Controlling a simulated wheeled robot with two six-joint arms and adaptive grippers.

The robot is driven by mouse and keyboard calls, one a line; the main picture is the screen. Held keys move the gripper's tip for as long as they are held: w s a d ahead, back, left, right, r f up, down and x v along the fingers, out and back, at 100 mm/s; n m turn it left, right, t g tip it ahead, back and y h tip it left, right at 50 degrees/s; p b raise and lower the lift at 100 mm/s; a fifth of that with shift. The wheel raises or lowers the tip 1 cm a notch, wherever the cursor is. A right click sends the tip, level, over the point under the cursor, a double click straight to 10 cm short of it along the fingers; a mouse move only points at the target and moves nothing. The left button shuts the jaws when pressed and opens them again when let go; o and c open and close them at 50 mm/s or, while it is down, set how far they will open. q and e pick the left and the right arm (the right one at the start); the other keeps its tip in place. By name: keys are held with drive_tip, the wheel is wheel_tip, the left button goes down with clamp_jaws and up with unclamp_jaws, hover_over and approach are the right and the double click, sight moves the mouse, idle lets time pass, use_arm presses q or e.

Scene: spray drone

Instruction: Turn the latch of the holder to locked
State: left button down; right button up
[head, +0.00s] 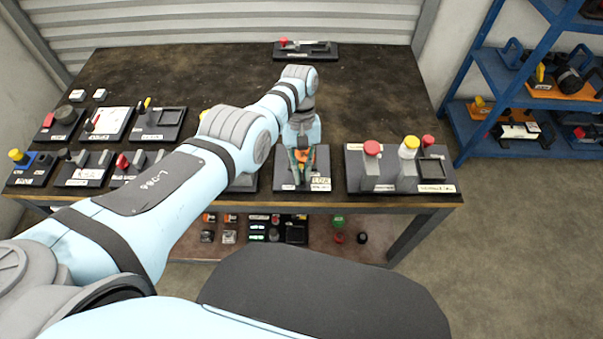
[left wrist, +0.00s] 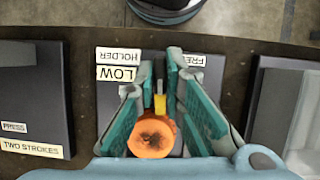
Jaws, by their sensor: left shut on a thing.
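The holder (head: 286,181) is a dark flat plate with white labels at the front edge of the table. In the left wrist view its plate carries upside-down labels reading HOLDER, LOW and FREE. My left gripper (head: 301,175) reaches down over it; its teal fingers (left wrist: 162,80) also show in the left wrist view. They are shut on the latch, whose narrow yellow part (left wrist: 160,103) shows between them. A round orange piece (left wrist: 151,137) sits between the fingers, nearer the camera; I cannot tell how it joins the yellow part. The latch's exact angle is partly hidden. My right gripper is not in view.
A plate with red and yellow knobs (head: 372,182) stands right of the holder. Several devices, including a red-levered panel (head: 105,123), fill the table's left side. Another plate (head: 306,52) lies at the back. A blue shelf (head: 477,75) stands at right. The table's back middle (head: 190,72) is clear.

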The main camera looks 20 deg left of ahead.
use_arm(q)
drive_tip(key=shift+m+b, duration=0.3)
drive_tip(key=shift+m, duration=0.3)
drive_tip(key=c, duration=1.7)
unclamp_jaws()
